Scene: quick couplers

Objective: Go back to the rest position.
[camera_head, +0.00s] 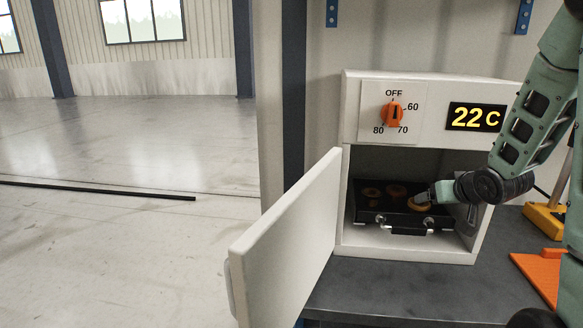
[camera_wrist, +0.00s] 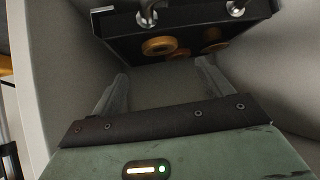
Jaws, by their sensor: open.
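My gripper (camera_head: 424,196) reaches into the open chamber of the white oven (camera_head: 356,231) from the right in the head view. In the wrist view my gripper (camera_wrist: 160,84) has its two fingers spread apart with nothing between them. A black tray (camera_head: 375,217) with round orange-brown rings and metal fittings at its front sits inside the oven. The tray (camera_wrist: 205,42) also shows in the wrist view beyond the fingertips. Whether the gripper touches the tray is unclear.
The oven door (camera_head: 290,245) stands wide open to the left. The orange dial (camera_head: 393,113) points to OFF and the display (camera_head: 475,117) reads 22 C. An orange item (camera_head: 540,272) and a yellow-based device (camera_head: 547,219) lie right on the dark bench (camera_head: 400,290).

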